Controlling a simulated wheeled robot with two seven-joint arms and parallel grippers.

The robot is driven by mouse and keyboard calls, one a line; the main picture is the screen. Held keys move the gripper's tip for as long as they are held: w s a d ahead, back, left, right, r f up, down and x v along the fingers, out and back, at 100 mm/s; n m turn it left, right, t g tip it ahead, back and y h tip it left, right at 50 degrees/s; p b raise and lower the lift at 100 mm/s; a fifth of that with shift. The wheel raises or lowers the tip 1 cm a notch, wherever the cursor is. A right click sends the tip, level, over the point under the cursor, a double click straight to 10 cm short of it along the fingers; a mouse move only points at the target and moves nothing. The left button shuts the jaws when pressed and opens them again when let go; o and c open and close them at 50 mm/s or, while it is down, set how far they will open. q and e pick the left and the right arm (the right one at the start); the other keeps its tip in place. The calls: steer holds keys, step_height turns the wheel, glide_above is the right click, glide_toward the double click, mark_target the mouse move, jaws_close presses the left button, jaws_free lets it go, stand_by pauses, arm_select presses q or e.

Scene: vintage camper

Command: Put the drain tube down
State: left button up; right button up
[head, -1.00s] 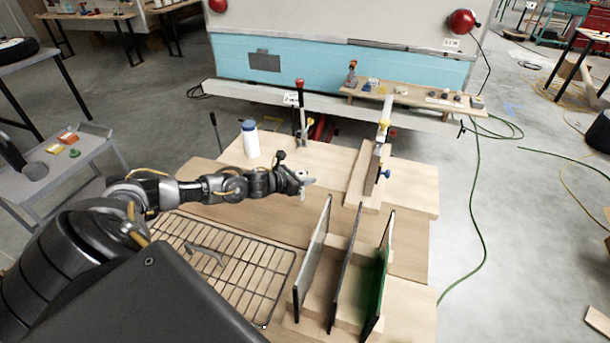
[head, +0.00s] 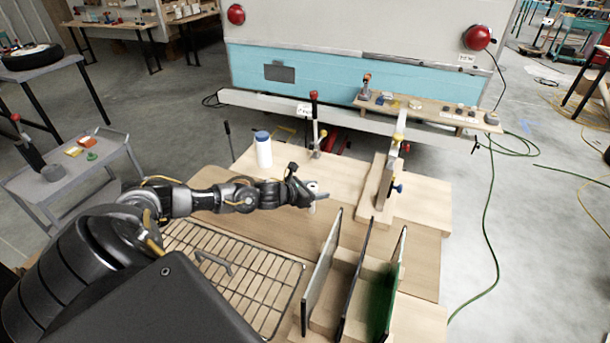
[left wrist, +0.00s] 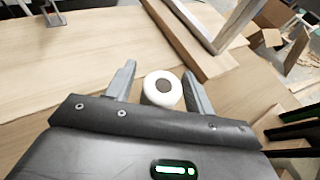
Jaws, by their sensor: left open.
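The drain tube appears to be the short white cylinder (left wrist: 162,88) with a dark round centre in its end, seen from above in the left wrist view. In the head view a small white part of it (head: 312,207) shows just below my left gripper (head: 308,190), over the wooden bench. My left gripper (left wrist: 160,85) is open, with one finger on each side of the tube. Its lower part and its contact with the bench are hard to make out. My right gripper is not in view.
A white bottle with a blue cap (head: 263,150) stands behind my left arm. A wire rack (head: 245,285) lies in front. Upright panels (head: 322,260) stand to the front right. A wooden fixture with a clamp (head: 380,195) stands right of the gripper. Bare bench (head: 345,165) lies behind.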

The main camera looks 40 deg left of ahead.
arm_select(q)
steer(key=b+v, duration=0.2)
steer(key=v, duration=1)
steer(key=shift+a, duration=0.1)
